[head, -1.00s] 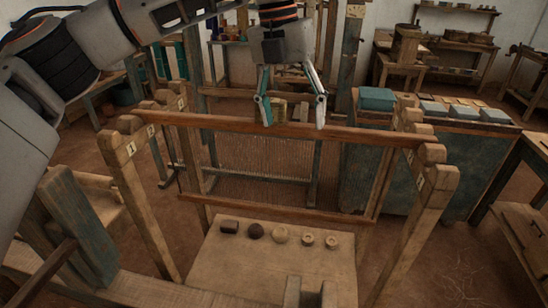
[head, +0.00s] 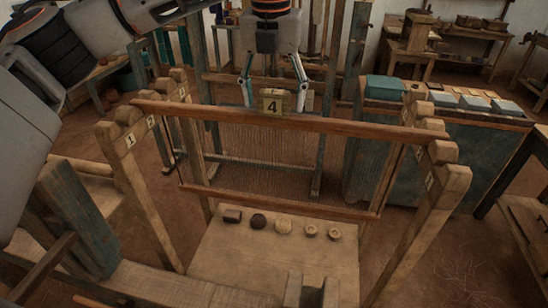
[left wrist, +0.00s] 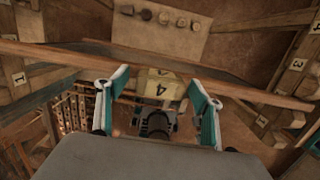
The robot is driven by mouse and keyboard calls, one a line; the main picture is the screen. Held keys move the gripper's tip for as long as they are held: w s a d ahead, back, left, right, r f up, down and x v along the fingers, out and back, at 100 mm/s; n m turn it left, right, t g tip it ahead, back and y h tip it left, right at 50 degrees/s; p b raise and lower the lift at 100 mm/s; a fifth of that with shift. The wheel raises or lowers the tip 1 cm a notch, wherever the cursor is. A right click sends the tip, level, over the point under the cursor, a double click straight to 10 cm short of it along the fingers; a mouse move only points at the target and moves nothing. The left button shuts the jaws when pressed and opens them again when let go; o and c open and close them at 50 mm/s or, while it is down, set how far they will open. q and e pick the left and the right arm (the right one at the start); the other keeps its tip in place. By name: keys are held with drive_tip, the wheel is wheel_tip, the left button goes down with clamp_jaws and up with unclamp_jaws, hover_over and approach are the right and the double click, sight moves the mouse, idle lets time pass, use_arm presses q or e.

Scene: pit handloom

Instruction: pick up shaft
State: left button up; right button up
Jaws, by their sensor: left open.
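The shaft is a long wooden frame with a top bar (head: 350,126), a lower bar (head: 300,207) and fine vertical threads between them. It hangs across the loom posts. A block marked 4 (head: 273,103) stands at the middle of the top bar; it also shows in the left wrist view (left wrist: 162,85). My left gripper (head: 274,106) is open, pointing down, with one teal finger on each side of the block. Gaps show beside the block, so it is not gripped. In the left wrist view the gripper (left wrist: 157,76) straddles the block. My right gripper is not in view.
Numbered wooden posts stand at the left (head: 125,150) and right (head: 435,180). A low bench (head: 235,260) in front carries several small round pieces. A teal chest (head: 430,155) with boxes on top stands behind right. Other frame bars rise close behind the shaft.

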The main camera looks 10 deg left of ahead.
use_arm(q)
drive_tip(key=shift+f, duration=0.1)
drive_tip(key=c, duration=1.8)
clamp_jaws()
